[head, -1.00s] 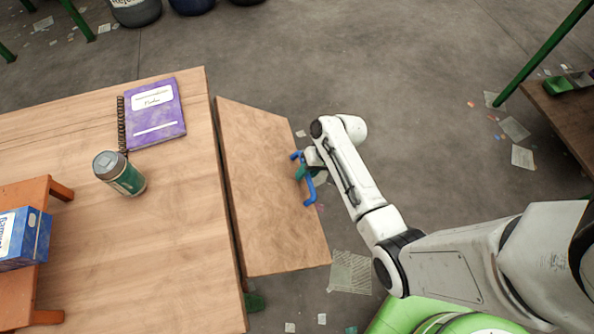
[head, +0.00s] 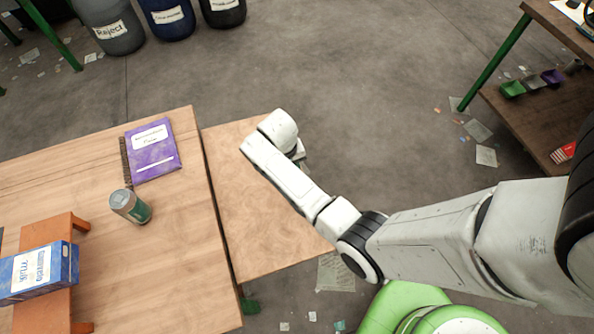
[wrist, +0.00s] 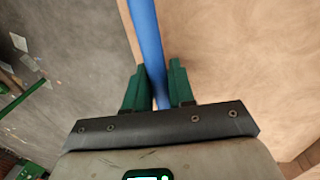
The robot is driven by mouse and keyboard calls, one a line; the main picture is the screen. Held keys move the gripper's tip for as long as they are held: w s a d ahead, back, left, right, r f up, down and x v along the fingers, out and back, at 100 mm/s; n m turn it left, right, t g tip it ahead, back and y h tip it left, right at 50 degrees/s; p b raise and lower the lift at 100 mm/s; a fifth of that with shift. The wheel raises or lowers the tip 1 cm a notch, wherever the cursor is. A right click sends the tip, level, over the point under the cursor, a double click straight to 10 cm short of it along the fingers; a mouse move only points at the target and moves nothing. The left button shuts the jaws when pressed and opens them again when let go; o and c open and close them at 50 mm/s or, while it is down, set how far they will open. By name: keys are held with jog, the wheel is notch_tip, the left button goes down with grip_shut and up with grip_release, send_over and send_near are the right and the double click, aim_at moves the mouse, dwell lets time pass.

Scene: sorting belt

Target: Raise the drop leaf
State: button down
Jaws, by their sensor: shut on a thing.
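The drop leaf (head: 228,180) is a wooden panel along the right side of the wooden table (head: 185,245). It now looks close to level with the table top, with a thin dark gap between them; I cannot tell if it is fully flush. In the wrist view, the green fingers of my gripper (wrist: 160,88) are shut on the blue handle (wrist: 144,30) at the leaf's outer edge. The leaf's face (wrist: 240,60) fills the right of that view. In the head view my arm hides the handle and the gripper.
On the table are a purple notebook (head: 152,150), a grey-green cup (head: 131,206) and an orange stand (head: 62,230) bearing a blue box (head: 40,272). Labelled bins (head: 108,27) stand at the back left. A brown shelf (head: 535,115) stands at the right. Papers litter the floor.

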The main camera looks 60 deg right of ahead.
jog(key=shift+w+a+r+g+h+p, duration=0.15)
jog(key=shift+r+g+h+p, duration=0.25)
jog(key=shift+r, duration=0.5)
jog(key=c, duration=1.2)
grip_release()
jog(key=shift+r, duration=0.15)
jog(key=shift+o, duration=0.5)
jog(key=v, duration=1)
jog(key=shift+r, duration=0.3)
jog(key=shift+a, duration=0.1)
